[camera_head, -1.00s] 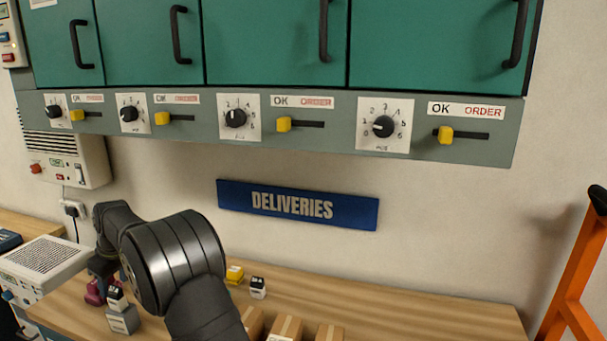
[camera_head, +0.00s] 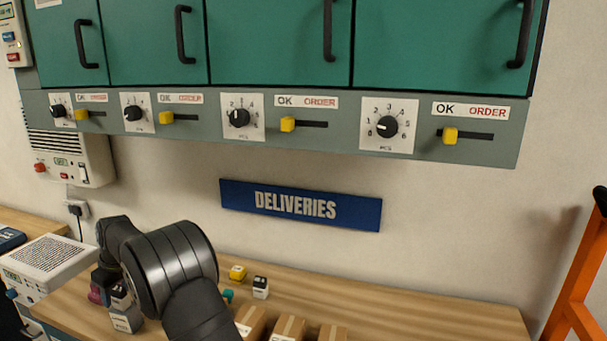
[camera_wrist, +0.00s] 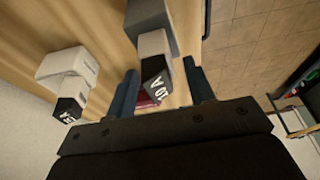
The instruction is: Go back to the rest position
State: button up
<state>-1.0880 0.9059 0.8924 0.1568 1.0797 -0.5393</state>
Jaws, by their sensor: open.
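My gripper (camera_wrist: 162,88) shows in the wrist view with its two dark blue fingers apart. A black-topped block marked 10 A (camera_wrist: 156,72) shows between the fingers in that picture; I cannot tell whether either finger touches it. A second black-topped block (camera_wrist: 70,105) is to the left, outside the fingers. Something dark red shows behind the 10 A block, partly hidden. In the head view my dark arm crosses the lower left over the bench, and my fingers cannot be made out there.
The wooden bench (camera_head: 420,309) holds cardboard boxes (camera_head: 289,328), a yellow block (camera_head: 238,272) and a black-and-white block (camera_head: 260,287). A grey unit (camera_head: 48,262) stands at left. Teal cabinets (camera_head: 277,40) with dials hang above. An orange frame (camera_head: 580,270) stands at right.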

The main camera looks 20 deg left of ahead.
aim_at(119, 286)
jog(key=v, duration=0.3)
jog(key=shift+w+r, duration=0.15)
jog(key=shift+w, duration=0.15)
jog(key=w+d+r, duration=0.6)
jog(key=d, duration=0.3)
jog(key=w+d+f, duration=0.4)
jog(key=w+d, duration=0.2)
jog(key=w, duration=0.3)
jog(key=w+d+f, duration=0.3)
jog(key=w+d, duration=0.2)
jog(key=w, duration=0.4)
jog(key=s+a+f, duration=0.1)
jog(key=a+f, duration=0.1)
jog(key=a, duration=0.1)
jog(key=a+f, duration=0.3)
jog(key=a, duration=0.1)
jog(key=s+a+f, duration=0.1)
jog(key=a+f, duration=0.2)
jog(key=shift+s+a+f, duration=0.25)
jog(key=shift+s+a, duration=0.05)
jog(key=shift+a, duration=0.1)
jog(key=shift+f, duration=0.35)
